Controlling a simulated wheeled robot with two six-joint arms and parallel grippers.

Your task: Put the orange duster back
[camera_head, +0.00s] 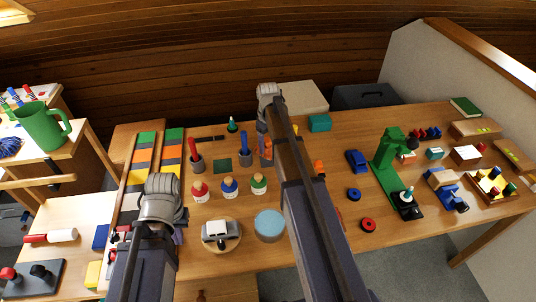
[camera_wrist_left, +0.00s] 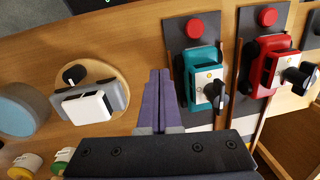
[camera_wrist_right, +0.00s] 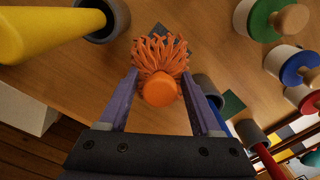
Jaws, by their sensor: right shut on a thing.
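The orange duster (camera_wrist_right: 160,52) is between the fingers of my right gripper (camera_wrist_right: 159,80), which is shut on it. Its round orange end faces the right wrist camera, with the stringy fringe beyond it. In the head view the duster (camera_head: 265,147) shows as a small orange patch beside my right arm, just right of the cup with a blue handle. What lies directly under the duster is mostly hidden.
Grey cups hold a blue handle (camera_head: 246,139), a red handle (camera_head: 191,147) and a yellow one (camera_wrist_right: 45,30). A dark green square (camera_head: 222,163) lies between the red and blue cups. Several capped bottles (camera_head: 229,188) stand in front. A green stand (camera_head: 388,150) is farther right.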

